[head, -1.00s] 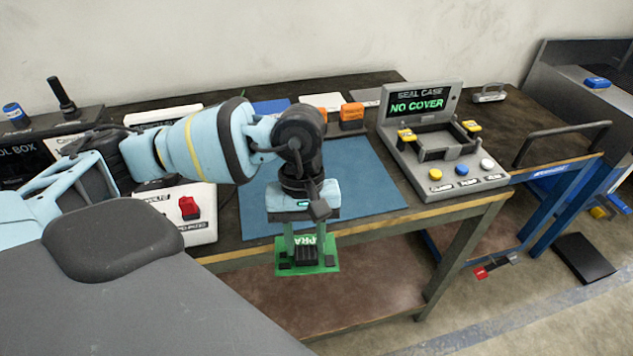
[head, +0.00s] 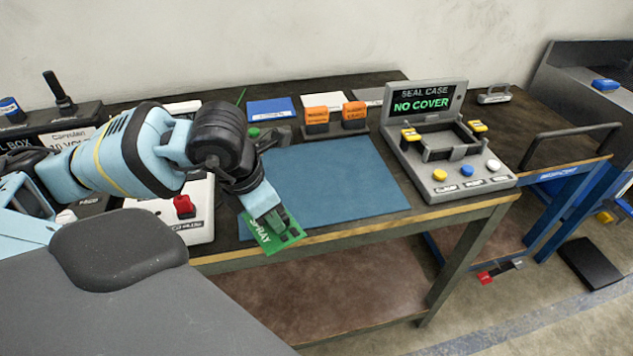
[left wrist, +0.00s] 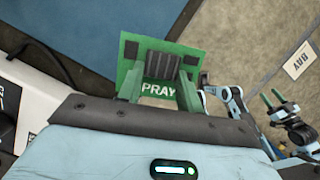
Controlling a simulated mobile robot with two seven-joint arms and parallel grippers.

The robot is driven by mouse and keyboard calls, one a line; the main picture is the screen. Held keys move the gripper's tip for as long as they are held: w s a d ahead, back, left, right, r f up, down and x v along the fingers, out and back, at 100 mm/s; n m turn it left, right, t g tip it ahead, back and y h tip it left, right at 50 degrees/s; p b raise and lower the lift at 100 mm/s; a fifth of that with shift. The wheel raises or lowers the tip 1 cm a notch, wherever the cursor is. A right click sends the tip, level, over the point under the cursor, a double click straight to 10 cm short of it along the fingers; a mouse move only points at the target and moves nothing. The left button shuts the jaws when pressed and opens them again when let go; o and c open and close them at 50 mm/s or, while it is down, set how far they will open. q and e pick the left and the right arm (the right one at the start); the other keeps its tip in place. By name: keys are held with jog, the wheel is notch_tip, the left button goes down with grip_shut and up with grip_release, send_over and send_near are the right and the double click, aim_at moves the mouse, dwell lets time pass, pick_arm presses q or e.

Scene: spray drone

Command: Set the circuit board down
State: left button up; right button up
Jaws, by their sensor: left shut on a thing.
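The green circuit board (head: 264,238), marked SPRAY, is held tilted by my left gripper (head: 278,221) near the table's front edge, by the front left corner of the blue mat (head: 335,180). In the left wrist view the green fingers of my left gripper (left wrist: 160,80) are shut on a dark ribbed part of the board (left wrist: 158,90). The wrist view shows the mat (left wrist: 95,30) beyond the board. I cannot tell whether the board touches the table. My right gripper (left wrist: 273,98) shows small in the left wrist view, its two green fingers apart and empty.
The grey SEAL CASE station (head: 440,140) reading NO COVER stands right of the mat. A white box with a red switch (head: 184,206) is at left. The mat's middle is clear.

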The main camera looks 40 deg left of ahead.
pick_arm(q)
jog(key=n, duration=0.1)
jog(key=a+n, duration=0.1)
jog(key=n, duration=0.1)
jog(key=a+n+y, duration=0.1)
jog(key=n, duration=0.1)
jog(key=shift+r, duration=0.35)
jog(key=shift+w, duration=0.15)
jog(key=w+a, duration=0.1)
jog(key=w, duration=0.3)
jog(key=w+a+f, duration=0.1)
jog(key=w, duration=0.4)
jog(key=w+p, duration=0.1)
jog(key=w, duration=0.3)
jog(key=shift+w+a+f, duration=0.15)
jog(key=shift+w+a, duration=0.35)
jog(key=shift+w, duration=0.3)
jog(key=shift+w, duration=0.25)
jog(key=shift+w+a+f, duration=0.1)
jog(key=shift+w+f, duration=0.1)
jog(key=shift+f, duration=0.15)
notch_tip(320, 180, down, 3)
